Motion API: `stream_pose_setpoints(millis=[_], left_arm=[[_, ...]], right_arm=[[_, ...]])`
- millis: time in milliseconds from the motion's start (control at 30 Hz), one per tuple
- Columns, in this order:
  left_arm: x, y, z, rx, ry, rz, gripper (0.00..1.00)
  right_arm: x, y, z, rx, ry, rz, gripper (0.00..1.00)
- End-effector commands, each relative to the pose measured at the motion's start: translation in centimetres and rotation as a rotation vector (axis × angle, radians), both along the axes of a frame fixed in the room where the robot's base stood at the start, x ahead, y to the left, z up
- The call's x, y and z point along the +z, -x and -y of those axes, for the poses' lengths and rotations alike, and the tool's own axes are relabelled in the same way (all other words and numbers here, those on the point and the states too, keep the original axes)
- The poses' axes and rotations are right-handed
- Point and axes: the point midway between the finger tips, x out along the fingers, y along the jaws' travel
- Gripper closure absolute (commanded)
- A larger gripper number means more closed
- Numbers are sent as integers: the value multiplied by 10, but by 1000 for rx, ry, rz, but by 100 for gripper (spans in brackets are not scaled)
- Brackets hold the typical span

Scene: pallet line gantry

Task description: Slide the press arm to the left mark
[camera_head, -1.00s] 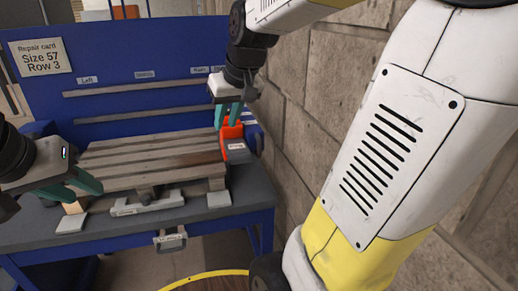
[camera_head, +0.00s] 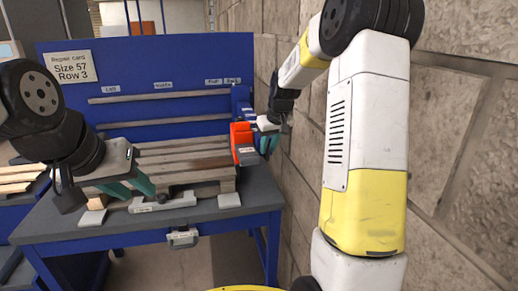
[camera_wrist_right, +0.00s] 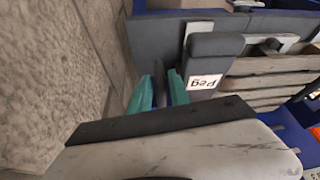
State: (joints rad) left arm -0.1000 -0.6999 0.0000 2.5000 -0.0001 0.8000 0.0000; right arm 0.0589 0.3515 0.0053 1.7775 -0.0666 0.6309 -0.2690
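An upright orange part with a grey block (camera_head: 248,155) on its front stands at the right end of the wooden pallet, below the rails; it looks like the press arm's head, though I cannot be sure. In the right wrist view the grey block reads "Peg" (camera_wrist_right: 205,82). My right gripper (camera_head: 269,143) is just right of the orange part, fingers down and apart. In the right wrist view a dark strip shows between its fingers (camera_wrist_right: 160,88); I cannot tell what it is. The "Left" label (camera_head: 111,90) is on the blue board. My left gripper (camera_head: 130,188) is open over the bench's left side.
The blue back board (camera_head: 170,60) carries two horizontal rails (camera_head: 160,96) and more labels to the right. A stone wall (camera_head: 450,130) stands close on the right. The wooden pallet (camera_head: 190,160) lies on the grey bench (camera_head: 255,200). Planks (camera_head: 20,178) lie at left.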

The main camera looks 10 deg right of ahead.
Motion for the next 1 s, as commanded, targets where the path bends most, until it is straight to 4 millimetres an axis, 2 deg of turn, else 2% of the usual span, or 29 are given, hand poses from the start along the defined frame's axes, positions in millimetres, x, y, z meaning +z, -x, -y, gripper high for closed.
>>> stream_pose_setpoints(millis=[133,433,533,567,1000], left_arm=[[0,0,0,0,0,0,64],[0,0,0,0,0,0,64],[0,0,0,0,0,0,64],[0,0,0,0,0,0,64],[0,0,0,0,0,0,64]], right_arm=[[-12,-4,-1,0,0,-1,77],[-14,-6,-1,0,0,1,77],[-14,-6,-1,0,0,1,96],[-14,-6,-1,0,0,1,100],[-13,-5,-2,1,0,1,100]])
